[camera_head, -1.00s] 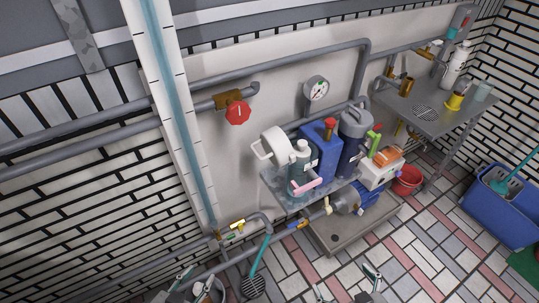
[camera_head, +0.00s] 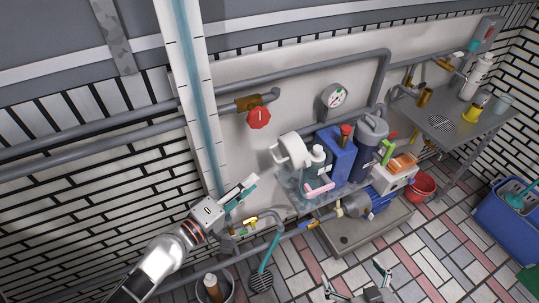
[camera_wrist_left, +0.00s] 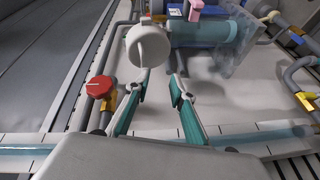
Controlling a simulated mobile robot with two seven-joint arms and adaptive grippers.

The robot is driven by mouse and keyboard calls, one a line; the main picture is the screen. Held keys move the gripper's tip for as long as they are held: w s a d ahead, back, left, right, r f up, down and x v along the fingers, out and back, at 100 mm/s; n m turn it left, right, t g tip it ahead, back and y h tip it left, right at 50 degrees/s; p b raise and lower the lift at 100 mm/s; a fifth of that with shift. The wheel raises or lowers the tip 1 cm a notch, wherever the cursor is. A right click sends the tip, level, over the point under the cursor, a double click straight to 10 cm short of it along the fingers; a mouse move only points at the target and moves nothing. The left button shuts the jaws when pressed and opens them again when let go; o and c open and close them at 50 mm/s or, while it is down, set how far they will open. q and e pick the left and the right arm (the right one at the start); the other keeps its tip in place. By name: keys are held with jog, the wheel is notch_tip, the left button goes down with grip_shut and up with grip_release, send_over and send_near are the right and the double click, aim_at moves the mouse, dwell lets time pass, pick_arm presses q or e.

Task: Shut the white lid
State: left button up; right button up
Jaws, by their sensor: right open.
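The white lid (camera_head: 292,150), a round piece with a loop-like handle on its left, stands tilted up at the left end of the small shelf. In the left wrist view the white lid (camera_wrist_left: 148,46) is just beyond the fingertips, a little left of the gap between them. My left gripper (camera_head: 247,190) is open and empty, left of and below the lid and apart from it; its two teal fingers (camera_wrist_left: 160,88) are spread in the wrist view. My right gripper (camera_head: 357,281) is open and empty at the bottom edge. The lid's hinge is not clear.
A teal bottle with a white cap (camera_head: 319,155), a blue canister (camera_head: 339,158) and a dark jug (camera_head: 366,145) crowd the shelf (camera_head: 292,190) beside the lid. A red valve knob (camera_head: 259,118) and grey pipes run along the wall. A bucket (camera_head: 215,287) stands below my left arm.

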aim_at(288, 156)
pick_arm(q)
jog(key=w+d+r+n+p, duration=0.1)
jog(key=w+d+r+n, duration=0.1)
jog(key=w+d, duration=0.3)
jog(key=w+r, duration=0.1)
jog(key=w, duration=0.1)
jog(key=shift+w+h, duration=0.3)
jog(key=shift+w, duration=0.05)
jog(key=shift+d, duration=0.1)
grip_shut()
